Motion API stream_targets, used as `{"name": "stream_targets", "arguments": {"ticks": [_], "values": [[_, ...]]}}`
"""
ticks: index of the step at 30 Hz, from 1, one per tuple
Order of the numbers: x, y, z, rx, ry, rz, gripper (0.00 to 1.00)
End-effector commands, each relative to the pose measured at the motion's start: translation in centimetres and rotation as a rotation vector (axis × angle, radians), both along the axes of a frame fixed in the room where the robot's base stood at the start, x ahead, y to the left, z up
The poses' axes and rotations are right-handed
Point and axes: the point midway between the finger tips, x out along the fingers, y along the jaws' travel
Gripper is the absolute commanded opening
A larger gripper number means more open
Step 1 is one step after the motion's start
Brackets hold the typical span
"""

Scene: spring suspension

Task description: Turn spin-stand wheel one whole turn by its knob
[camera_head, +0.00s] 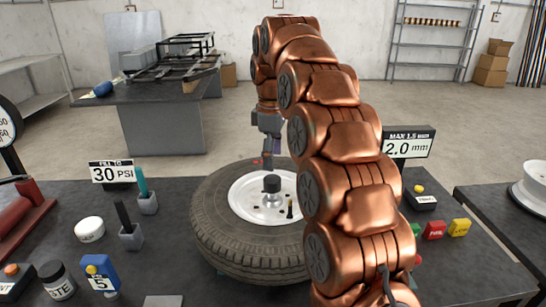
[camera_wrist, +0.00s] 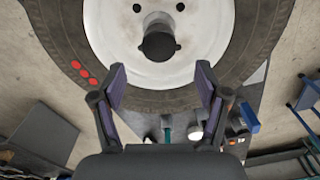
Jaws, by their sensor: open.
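The spin-stand wheel (camera_head: 212,217) lies almost flat on the dark bench, a black tyre with a white rim (camera_head: 245,198) and a black hub (camera_head: 271,184). A small dark upright post, likely the knob (camera_head: 290,208), stands on the near right part of the rim. My gripper (camera_head: 268,162) is above the wheel's far side, beyond the hub and away from that post. In the wrist view my gripper (camera_wrist: 161,82) is open, with nothing between its fingers. The tyre (camera_wrist: 250,35) and hub (camera_wrist: 158,45) show ahead of the fingers; I cannot make out the knob there.
My arm hides the wheel's right side. A "30 PSI" sign (camera_head: 112,172), pen-like items in holders (camera_head: 147,203) and a white tub (camera_head: 89,229) stand at left. A "2.0 mm" display (camera_head: 408,148) and coloured blocks (camera_head: 434,230) are at right. Red dots (camera_wrist: 83,71) mark the tyre.

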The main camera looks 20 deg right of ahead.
Motion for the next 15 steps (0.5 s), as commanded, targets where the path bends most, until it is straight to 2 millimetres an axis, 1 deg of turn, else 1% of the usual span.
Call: {"name": "stream_targets", "arguments": {"ticks": [4,7,10,15], "values": [[0.0,0.0,0.1,0.0,0.0,-0.004,0.74],[0.1,0.0,0.5,0.0,0.001,-0.035,0.74],[0.1,-0.1,1.1,0.0,0.002,-0.106,0.74],[0.2,-0.1,1.3,-0.002,0.001,-0.247,0.74]]}}
